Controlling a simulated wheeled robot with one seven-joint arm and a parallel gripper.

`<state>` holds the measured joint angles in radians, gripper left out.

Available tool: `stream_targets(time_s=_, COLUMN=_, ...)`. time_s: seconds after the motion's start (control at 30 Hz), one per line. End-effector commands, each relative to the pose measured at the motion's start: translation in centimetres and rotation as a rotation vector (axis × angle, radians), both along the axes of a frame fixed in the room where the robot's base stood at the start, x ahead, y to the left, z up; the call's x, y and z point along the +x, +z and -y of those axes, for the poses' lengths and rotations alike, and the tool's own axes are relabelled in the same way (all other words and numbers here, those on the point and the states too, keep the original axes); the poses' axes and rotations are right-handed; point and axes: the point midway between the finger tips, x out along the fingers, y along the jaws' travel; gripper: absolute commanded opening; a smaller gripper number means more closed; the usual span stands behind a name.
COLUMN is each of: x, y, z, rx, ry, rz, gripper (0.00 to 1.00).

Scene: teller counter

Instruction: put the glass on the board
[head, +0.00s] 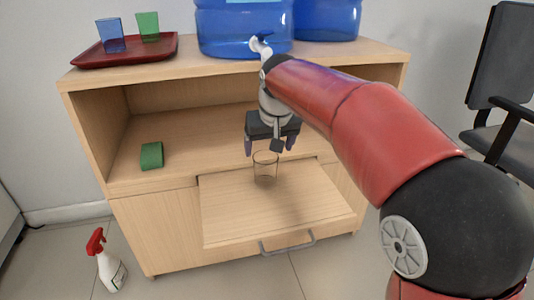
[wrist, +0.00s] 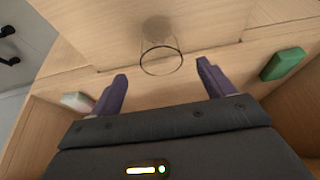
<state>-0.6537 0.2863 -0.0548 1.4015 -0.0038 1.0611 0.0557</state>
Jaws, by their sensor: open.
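The clear, empty glass (head: 265,169) stands upright on the pulled-out wooden board (head: 300,215), near the board's back edge. In the wrist view, the glass (wrist: 161,52) has its rim toward me and its base on the board (wrist: 110,35). My gripper (head: 270,150) is open above and just behind the glass. In the wrist view, the two purple fingertips of my gripper (wrist: 161,72) are spread wide, with the rim between and slightly beyond them. I see no finger touching the glass.
A green sponge (head: 151,156) lies on the shelf at left. On the counter top stand a red tray (head: 125,52) with a blue and a green cup, and large blue water bottles (head: 245,25). A spray bottle (head: 108,268) stands on the floor. The board's front is clear.

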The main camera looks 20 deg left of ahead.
Motion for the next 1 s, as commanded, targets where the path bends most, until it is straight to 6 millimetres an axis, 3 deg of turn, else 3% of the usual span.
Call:
stream_targets(time_s=0.13, x=-0.5, y=1.3, z=0.3, rx=0.0, ry=0.0, rz=0.0, gripper=0.81)
stream_targets(time_s=0.4, x=-0.6, y=1.6, z=0.4, rx=0.0, ry=-0.001, rz=0.0, gripper=0.81)
stream_targets(time_s=0.5, x=-0.8, y=1.9, z=1.8, rx=0.003, ry=-0.018, rz=0.002, gripper=0.81)
stream_targets(time_s=0.57, x=-1.3, y=2.5, z=4.0, rx=0.008, ry=-0.044, rz=0.005, gripper=0.81)
stream_targets(time_s=0.67, x=-3.0, y=3.3, z=9.4, rx=0.018, ry=-0.11, rz=0.015, gripper=0.81)
stream_targets(time_s=0.8, x=-7.7, y=3.4, z=18.0, rx=0.03, ry=-0.228, rz=0.034, gripper=0.81)
stream_targets(time_s=1.0, x=-16.3, y=0.3, z=27.1, rx=0.034, ry=-0.392, rz=0.066, gripper=0.81)
